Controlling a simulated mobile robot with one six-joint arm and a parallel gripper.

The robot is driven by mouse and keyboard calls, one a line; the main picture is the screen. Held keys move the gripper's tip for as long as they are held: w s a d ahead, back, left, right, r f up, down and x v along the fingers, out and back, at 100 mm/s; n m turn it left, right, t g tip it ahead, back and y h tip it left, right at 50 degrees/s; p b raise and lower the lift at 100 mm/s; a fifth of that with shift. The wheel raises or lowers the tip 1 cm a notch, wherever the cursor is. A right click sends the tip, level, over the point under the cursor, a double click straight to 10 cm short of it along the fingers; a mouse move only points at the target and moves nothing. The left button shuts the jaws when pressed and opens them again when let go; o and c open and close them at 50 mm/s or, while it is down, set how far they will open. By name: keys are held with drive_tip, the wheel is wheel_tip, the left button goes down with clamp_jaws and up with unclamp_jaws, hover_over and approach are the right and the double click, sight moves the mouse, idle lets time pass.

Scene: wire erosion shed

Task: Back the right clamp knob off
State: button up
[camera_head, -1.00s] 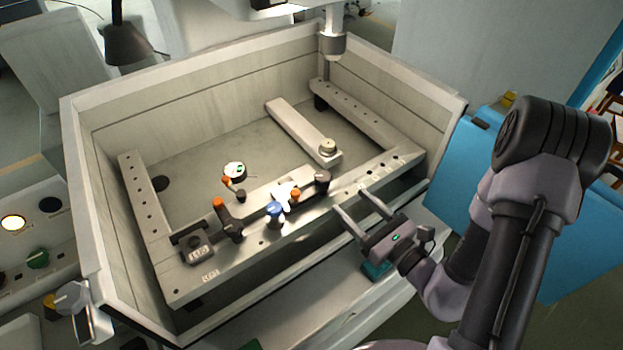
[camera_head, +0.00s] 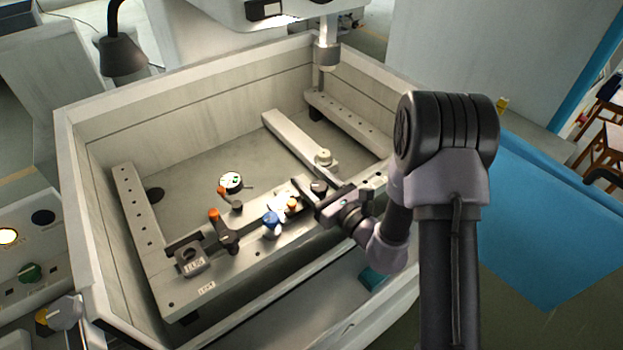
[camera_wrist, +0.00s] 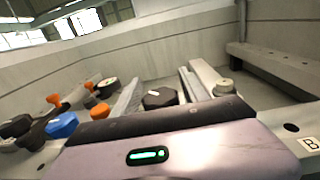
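The right clamp knob, a dark knob (camera_head: 318,186), stands on the front rail. In the wrist view the black knob (camera_wrist: 160,97) lies between my two grey fingers. My gripper (camera_head: 322,192) is at the knob, one finger on either side. In the wrist view my gripper (camera_wrist: 160,92) looks open, with narrow gaps beside the knob; contact cannot be made out. The knob's lower part and stem are hidden by my gripper.
Left of the knob are an orange knob (camera_head: 292,204), a blue knob (camera_head: 270,219), a dial gauge (camera_head: 231,182) and an orange-tipped lever (camera_head: 215,215). A long bar (camera_head: 290,137) with a round knob (camera_head: 323,157) lies behind. High tank walls (camera_head: 190,90) surround everything.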

clamp_jaws()
drive_tip(key=shift+s+a+n+g+y+b, duration=0.2)
drive_tip(key=shift+n+g+y+b, duration=0.25)
drive_tip(key=shift+n+g+y, duration=0.95)
drive_tip(key=shift+s+a+n+g+y+b, duration=0.15)
drive_tip(key=shift+s+n+g+y+b, duration=0.3)
drive_tip(key=shift+n+g+y, duration=0.95)
drive_tip(key=shift+s+a+n+g+y+b, duration=0.15)
drive_tip(key=shift+n+g+y+b, duration=0.65)
drive_tip(key=shift+g, duration=1.2)
drive_tip(key=shift+n+p, duration=0.3)
drive_tip(key=shift+o, duration=1.4)
unclamp_jaws()
